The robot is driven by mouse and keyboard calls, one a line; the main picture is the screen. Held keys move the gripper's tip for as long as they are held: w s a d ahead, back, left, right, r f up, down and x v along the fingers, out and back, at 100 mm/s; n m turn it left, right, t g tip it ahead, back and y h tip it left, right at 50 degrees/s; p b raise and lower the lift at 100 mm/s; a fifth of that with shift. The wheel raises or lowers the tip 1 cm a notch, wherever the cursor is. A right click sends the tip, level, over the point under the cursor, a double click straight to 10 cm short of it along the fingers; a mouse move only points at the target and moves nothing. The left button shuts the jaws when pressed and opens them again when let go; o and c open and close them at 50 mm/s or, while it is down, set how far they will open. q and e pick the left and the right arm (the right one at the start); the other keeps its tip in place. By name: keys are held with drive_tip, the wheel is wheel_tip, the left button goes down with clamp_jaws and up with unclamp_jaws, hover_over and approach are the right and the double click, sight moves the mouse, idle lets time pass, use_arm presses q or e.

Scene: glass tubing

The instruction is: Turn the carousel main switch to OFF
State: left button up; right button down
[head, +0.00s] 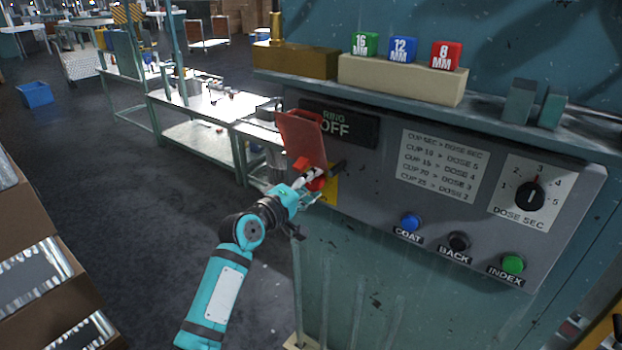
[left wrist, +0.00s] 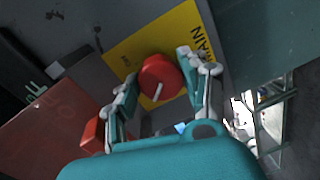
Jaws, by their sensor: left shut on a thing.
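The main switch is a round red knob (left wrist: 160,78) with a white line on its face, on a yellow plate (left wrist: 184,30) lettered "MAIN" in the left wrist view. In the head view the yellow plate (head: 331,188) shows at the panel's left end, partly hidden by my gripper. My left gripper (head: 316,180) is at the switch, shut on the red knob, with one finger on each side of it (left wrist: 160,85). A red flap (head: 301,138) stands out from the panel just above the gripper. My right gripper is not in view.
The panel has a display (head: 338,124) reading "RING OFF", a dose dial (head: 530,195), and blue (head: 410,222), black (head: 459,241) and green (head: 513,264) buttons. Marked blocks stand on the ledge above. Cardboard boxes (head: 35,215) are at left; the floor between is clear.

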use_arm(q)
drive_tip(key=shift+n, duration=0.5)
drive_tip(key=o, duration=1.1)
drive_tip(key=shift+o, duration=0.2)
